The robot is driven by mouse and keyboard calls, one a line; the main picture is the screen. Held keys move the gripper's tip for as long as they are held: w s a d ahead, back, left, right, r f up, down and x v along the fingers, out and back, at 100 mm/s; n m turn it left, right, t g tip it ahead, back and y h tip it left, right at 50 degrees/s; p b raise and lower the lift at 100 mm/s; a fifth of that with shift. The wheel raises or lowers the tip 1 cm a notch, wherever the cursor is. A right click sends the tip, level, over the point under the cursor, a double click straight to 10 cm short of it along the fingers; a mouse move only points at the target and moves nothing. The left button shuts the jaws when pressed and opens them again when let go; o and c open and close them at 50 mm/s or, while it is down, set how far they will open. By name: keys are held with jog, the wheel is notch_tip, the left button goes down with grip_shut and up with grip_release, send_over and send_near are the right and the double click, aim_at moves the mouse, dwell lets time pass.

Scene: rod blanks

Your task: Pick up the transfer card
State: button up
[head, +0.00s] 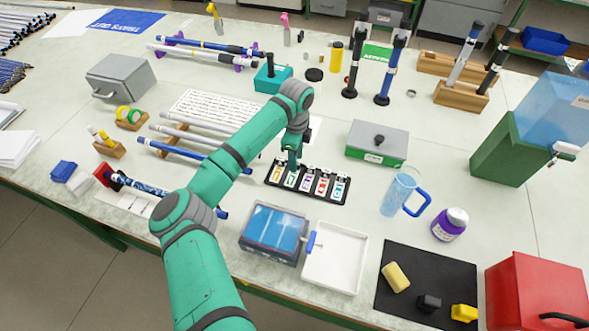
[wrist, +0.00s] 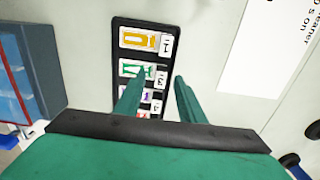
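A black card holder (head: 309,180) lies on the bench with several white cards in a row, each with a coloured picture. No label reads "transfer", so I cannot tell by name which card it is. In the wrist view the holder (wrist: 117,55) shows a card with an orange picture (wrist: 146,41) and a card with a green picture (wrist: 135,69), with purple and red ones below, partly hidden by a finger. My gripper (wrist: 160,80) is open and empty. One finger overlaps the green card and the other is right of the holder. In the head view my gripper (head: 292,160) is over the holder's back left.
A blue-topped box (head: 274,232) and a white tray (head: 335,258) stand in front of the holder. A grey-and-green box (head: 377,144) and a clear jug (head: 399,192) stand to its right. Pale rods (head: 190,140) lie on the left.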

jog(key=shift+f, duration=0.4)
grip_shut()
